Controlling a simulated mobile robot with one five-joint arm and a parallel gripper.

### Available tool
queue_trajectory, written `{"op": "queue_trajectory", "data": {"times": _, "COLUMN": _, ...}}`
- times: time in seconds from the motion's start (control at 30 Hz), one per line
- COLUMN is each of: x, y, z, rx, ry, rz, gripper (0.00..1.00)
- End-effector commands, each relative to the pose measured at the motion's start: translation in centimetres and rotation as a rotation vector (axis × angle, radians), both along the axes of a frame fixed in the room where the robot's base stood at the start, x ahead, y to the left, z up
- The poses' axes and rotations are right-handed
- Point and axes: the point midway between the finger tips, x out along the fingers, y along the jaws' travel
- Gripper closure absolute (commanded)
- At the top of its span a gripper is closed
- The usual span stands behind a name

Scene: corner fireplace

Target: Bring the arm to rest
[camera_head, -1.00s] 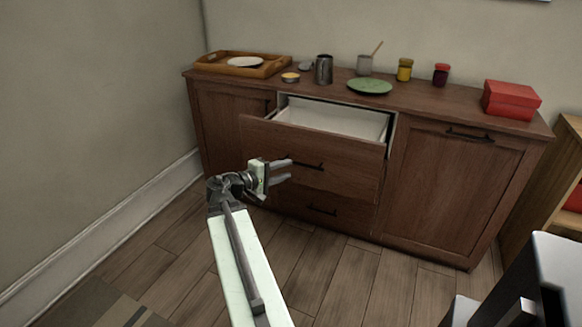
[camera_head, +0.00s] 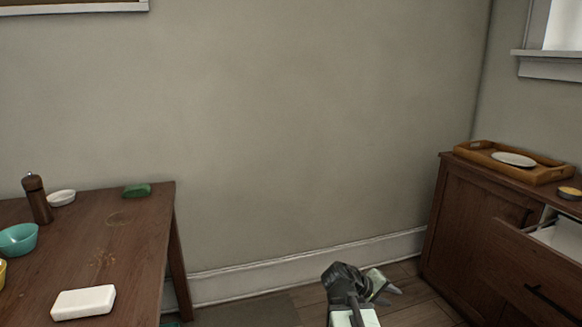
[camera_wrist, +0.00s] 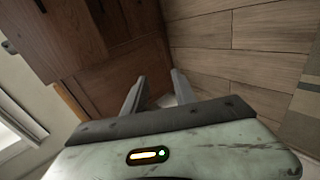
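My gripper (camera_head: 391,292) is low in the head view, in front of the wall and left of the sideboard. My forearm is folded close, mostly below the picture edge. In the wrist view the two fingers (camera_wrist: 158,84) stand apart, with nothing held between them. They point towards the wooden floor and the brown sideboard front.
The brown sideboard (camera_head: 465,225) at right has an open drawer (camera_head: 535,262) jutting out. A wooden tray (camera_head: 479,152) with a white plate (camera_head: 513,159) lies on top. At left, a table (camera_head: 150,222) bears bowls, a mill (camera_head: 37,198) and a white block (camera_head: 83,302). Bare wall lies between.

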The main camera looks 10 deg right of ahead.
Motion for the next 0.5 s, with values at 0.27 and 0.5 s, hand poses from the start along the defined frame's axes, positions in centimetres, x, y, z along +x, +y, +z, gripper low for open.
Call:
{"op": "queue_trajectory", "data": {"times": 0.27, "x": 1.0, "y": 17.7, "z": -7.2, "rx": 0.488, "ry": 0.019, "rz": 0.051, "gripper": 0.67}}
{"op": "queue_trajectory", "data": {"times": 0.5, "x": -1.9, "y": 27.8, "z": -9.6, "rx": 0.900, "ry": 0.096, "rz": -0.038, "gripper": 0.67}}
